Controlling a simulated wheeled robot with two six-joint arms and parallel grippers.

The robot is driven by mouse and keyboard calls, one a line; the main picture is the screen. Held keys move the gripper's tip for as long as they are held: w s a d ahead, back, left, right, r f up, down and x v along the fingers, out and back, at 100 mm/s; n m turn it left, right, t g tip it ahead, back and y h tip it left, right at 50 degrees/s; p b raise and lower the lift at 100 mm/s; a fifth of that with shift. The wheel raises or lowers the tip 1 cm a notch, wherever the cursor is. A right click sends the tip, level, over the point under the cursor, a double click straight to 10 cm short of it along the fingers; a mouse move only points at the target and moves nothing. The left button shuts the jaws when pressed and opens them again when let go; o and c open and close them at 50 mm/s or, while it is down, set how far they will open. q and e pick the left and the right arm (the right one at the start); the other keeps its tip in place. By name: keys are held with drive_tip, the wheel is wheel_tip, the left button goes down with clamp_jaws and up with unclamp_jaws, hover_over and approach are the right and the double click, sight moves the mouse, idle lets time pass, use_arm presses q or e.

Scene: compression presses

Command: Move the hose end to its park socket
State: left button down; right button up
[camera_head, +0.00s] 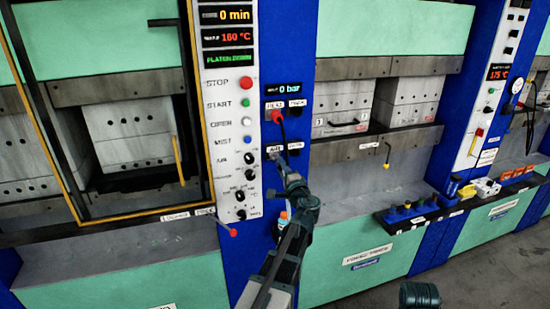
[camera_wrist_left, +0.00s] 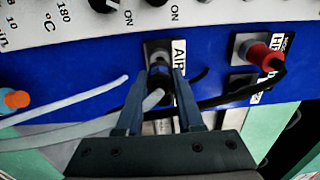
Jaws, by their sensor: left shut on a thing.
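My left gripper (camera_head: 272,158) is at the blue column beside the control strip, at the AIR socket. In the left wrist view my left gripper (camera_wrist_left: 160,88) is shut on the hose end (camera_wrist_left: 160,77), a dark fitting with a pale grey hose (camera_wrist_left: 152,100) running off to the lower left. The fitting lines up with the AIR socket plate (camera_wrist_left: 157,46); I cannot tell if it is seated or just clear. In the head view a label plate (camera_head: 296,146) sits right of AIR, likely at the park socket. The gripper mostly hides that spot in the wrist view.
A red plug (camera_wrist_left: 258,52) with a black cable sits in the HEAT socket, close to my left gripper. The cable crosses behind the fingers. A red-tipped lever (camera_head: 233,232) sticks out below the control strip.

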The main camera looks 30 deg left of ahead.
use_arm(q)
drive_tip(key=v, duration=0.3)
drive_tip(key=shift+s+d, duration=0.3)
drive_tip(key=shift+r, duration=0.1)
idle(1.5)
